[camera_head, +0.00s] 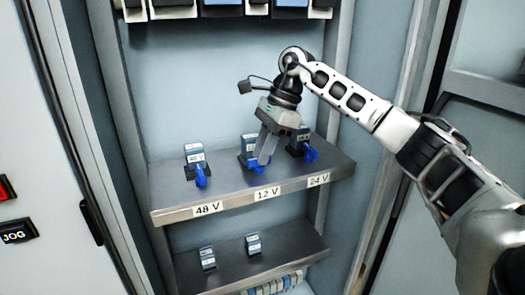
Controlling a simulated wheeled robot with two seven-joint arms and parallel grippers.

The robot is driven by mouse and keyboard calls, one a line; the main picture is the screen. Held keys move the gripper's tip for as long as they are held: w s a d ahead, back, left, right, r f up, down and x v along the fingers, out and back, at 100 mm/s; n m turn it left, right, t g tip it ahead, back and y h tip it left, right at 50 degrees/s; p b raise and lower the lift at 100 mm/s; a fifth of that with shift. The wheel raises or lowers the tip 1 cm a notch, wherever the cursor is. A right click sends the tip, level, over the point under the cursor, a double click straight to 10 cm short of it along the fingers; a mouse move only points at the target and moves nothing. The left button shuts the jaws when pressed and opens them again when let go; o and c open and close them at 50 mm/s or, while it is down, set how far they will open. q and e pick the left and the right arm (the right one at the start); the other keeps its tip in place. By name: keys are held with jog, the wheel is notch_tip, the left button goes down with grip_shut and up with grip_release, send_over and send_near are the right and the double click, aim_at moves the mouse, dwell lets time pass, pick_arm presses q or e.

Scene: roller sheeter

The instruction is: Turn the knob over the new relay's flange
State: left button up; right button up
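Three dark relays with pale labelled tops and blue knobs stand on the upper metal shelf (230,198): the 48 V relay (195,153) at left, the 12 V relay (249,142) in the middle and the 24 V relay (304,133) at right. The blue knobs are the left knob (201,178), the middle knob (255,163) and the right knob (311,154). My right gripper (266,157) points down at the middle relay, and its fingers cover part of that relay and knob. The gap between its fingers is hidden. Which relay is new is not clear. My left gripper is out of view.
A lower shelf (225,275) holds two relays without visible blue knobs, one left (207,258) and one right (253,244). Cabinet side walls flank the shelves. A JOG button (15,237) sits on the left panel.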

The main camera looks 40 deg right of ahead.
jog(key=shift+a+f, duration=0.1)
jog(key=shift+f, duration=0.1)
grip_shut()
